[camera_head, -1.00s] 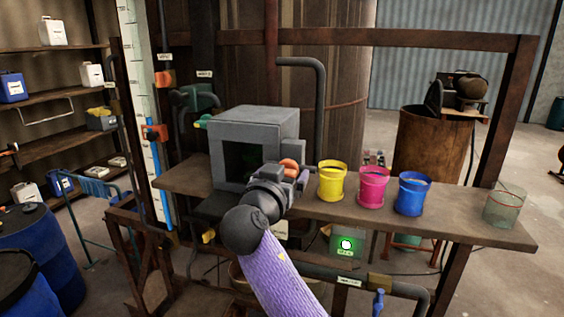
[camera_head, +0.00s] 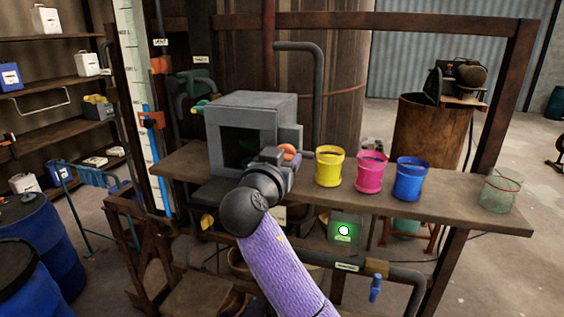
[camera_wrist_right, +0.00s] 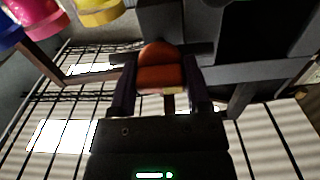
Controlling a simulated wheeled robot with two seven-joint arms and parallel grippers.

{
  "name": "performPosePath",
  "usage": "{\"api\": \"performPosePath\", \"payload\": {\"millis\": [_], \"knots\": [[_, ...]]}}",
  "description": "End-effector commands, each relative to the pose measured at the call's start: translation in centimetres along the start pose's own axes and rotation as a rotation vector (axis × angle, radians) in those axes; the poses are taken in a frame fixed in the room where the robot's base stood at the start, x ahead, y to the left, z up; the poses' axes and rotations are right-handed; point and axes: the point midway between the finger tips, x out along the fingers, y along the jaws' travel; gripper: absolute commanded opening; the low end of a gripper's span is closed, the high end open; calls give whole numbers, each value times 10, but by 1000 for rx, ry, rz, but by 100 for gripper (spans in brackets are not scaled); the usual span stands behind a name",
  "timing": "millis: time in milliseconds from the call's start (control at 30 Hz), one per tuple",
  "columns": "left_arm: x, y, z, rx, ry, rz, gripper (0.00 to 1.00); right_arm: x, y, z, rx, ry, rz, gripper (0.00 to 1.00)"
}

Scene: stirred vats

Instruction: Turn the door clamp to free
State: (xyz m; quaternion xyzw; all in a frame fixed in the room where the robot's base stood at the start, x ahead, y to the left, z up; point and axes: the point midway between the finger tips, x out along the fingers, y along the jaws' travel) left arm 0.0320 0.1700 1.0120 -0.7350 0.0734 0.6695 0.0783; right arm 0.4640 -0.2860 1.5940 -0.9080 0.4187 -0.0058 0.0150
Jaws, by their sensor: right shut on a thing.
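A grey box-shaped housing (camera_head: 250,100) with a dark square opening in its front stands on the brown bench. The orange clamp handle (camera_head: 289,151) is at the right edge of its front, partly hidden by my right gripper. In the right wrist view the orange handle (camera_wrist_right: 161,68) sits between the two dark fingers. My right gripper (camera_head: 282,158) is shut on it; the gripper also shows in the right wrist view (camera_wrist_right: 161,95). My purple right arm comes up from below. My left gripper is not in view.
A yellow bucket (camera_head: 329,168), a pink bucket (camera_head: 370,173) and a blue bucket (camera_head: 410,180) stand right of the housing on the bench (camera_head: 450,209). A clear glass container (camera_head: 500,191) is at the right end. A grey pipe (camera_head: 318,100) rises behind.

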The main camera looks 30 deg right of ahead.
Motion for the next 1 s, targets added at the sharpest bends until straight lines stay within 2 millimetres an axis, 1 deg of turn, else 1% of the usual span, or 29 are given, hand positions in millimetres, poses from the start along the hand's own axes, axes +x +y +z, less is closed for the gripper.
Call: {"api": "performPosePath", "payload": {"millis": [33,167,500,700,1000], "knots": [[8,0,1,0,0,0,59,0,0,3,21,2,0,3],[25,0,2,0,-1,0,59,0,0,5,98,3,-2,3],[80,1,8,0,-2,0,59,-1,0,6,402,2,-2,3],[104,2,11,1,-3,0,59,-1,0,5,591,1,-2,3],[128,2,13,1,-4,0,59,0,0,3,875,0,-2,3]]}}
